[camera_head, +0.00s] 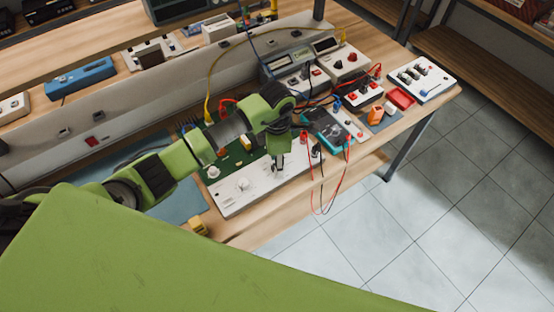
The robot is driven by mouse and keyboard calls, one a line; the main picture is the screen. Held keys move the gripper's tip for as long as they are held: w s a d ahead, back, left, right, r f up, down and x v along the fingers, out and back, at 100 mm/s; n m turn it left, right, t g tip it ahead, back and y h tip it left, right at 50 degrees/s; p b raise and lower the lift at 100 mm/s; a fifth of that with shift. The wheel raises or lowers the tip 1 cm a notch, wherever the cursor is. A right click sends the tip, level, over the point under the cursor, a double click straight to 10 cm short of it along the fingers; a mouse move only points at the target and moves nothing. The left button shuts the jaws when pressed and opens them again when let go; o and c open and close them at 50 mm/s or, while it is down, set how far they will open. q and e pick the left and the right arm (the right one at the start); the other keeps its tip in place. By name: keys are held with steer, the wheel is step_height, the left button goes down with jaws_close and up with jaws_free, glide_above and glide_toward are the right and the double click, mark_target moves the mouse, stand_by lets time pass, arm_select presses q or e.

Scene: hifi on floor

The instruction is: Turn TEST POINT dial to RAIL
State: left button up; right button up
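A long white panel (225,205) lies near the front edge of the wooden bench and carries dials. One white dial (243,184) shows on its left part. The labels are too small to read, so I cannot tell which dial is TEST POINT or where it points. My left gripper (278,167) points down over the middle-right part of the panel, close above or at its surface. Its fingertips and whatever is under them are hard to make out. I cannot tell whether it touches a dial. My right gripper is not in view.
A green circuit board (238,155) lies behind the panel. A teal multimeter (329,129) with red and black leads sits to the right. The leads hang over the bench's front edge. Several instruments stand farther back. Open tiled floor (420,230) lies in front.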

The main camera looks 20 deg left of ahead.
arm_select(q)
jaws_close()
steer(key=shift+n, duration=0.3)
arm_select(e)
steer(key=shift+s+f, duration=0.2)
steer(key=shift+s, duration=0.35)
arm_select(q)
steer(key=n+b, duration=0.1)
steer(key=n, duration=0.1)
steer(key=shift+n, duration=0.3)
steer(key=n+b, duration=0.1)
steer(key=n, duration=0.2)
steer(key=shift+n+b, duration=0.3)
steer(key=shift+b, duration=0.05)
steer(key=n+b, duration=0.1)
steer(key=n, duration=0.3)
steer(key=shift+n, duration=0.3)
steer(key=shift+d+n+b, duration=0.1)
steer(key=shift+n+b, duration=0.4)
steer(key=shift+n, duration=1.8)
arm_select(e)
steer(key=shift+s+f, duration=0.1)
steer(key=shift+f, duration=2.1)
